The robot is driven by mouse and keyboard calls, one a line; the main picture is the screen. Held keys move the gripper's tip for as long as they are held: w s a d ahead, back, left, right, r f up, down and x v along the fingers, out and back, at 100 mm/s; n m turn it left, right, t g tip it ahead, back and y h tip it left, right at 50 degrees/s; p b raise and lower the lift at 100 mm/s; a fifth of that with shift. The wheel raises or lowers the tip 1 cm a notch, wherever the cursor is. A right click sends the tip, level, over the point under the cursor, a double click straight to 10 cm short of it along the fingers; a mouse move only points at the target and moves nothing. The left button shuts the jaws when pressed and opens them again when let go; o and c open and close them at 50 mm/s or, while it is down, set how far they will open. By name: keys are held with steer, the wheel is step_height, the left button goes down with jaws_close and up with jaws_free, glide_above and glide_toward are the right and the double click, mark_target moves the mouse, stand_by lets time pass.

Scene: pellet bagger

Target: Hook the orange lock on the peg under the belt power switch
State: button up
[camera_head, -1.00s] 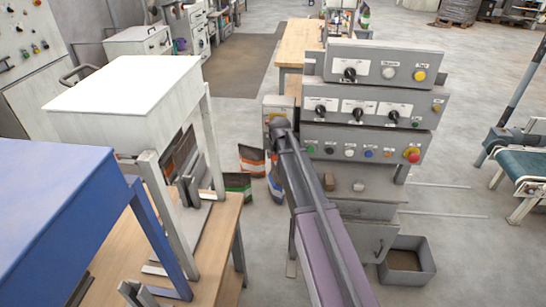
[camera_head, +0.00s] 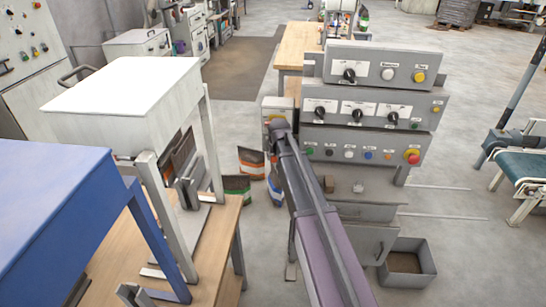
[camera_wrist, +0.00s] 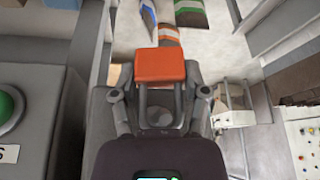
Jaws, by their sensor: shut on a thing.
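The orange lock (camera_wrist: 160,66) shows in the wrist view, with its orange body toward the far end and its grey shackle toward me. My gripper (camera_wrist: 160,100) is shut on the lock, one finger on each side of the shackle. In the head view my arm reaches up to a small grey box (camera_head: 270,103) with a yellow plate, at the left end of the control panel. My arm hides the lower part of this box. I cannot tell whether it is the belt power switch. The lock, the gripper's fingertips and the peg cannot be made out in the head view.
A stacked control panel (camera_head: 368,108) with knobs and buttons stands right of my arm. In the wrist view a green button (camera_wrist: 8,105) on a grey housing is close at left. Colored bags (camera_head: 250,160) stand on the floor.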

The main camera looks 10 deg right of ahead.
steer(key=o, duration=1.2)
steer(key=shift+s, duration=0.1)
steer(key=s+g, duration=0.1)
steer(key=s, duration=0.9)
steer(key=s+a+f+g, duration=0.1)
steer(key=s+g, duration=0.1)
steer(key=s, duration=0.8)
steer(key=s+g, duration=0.1)
steer(key=s, duration=1)
steer(key=shift+a+f+n+g, duration=0.2)
steer(key=shift+a+n+g, duration=0.1)
steer(key=shift+a, duration=0.05)
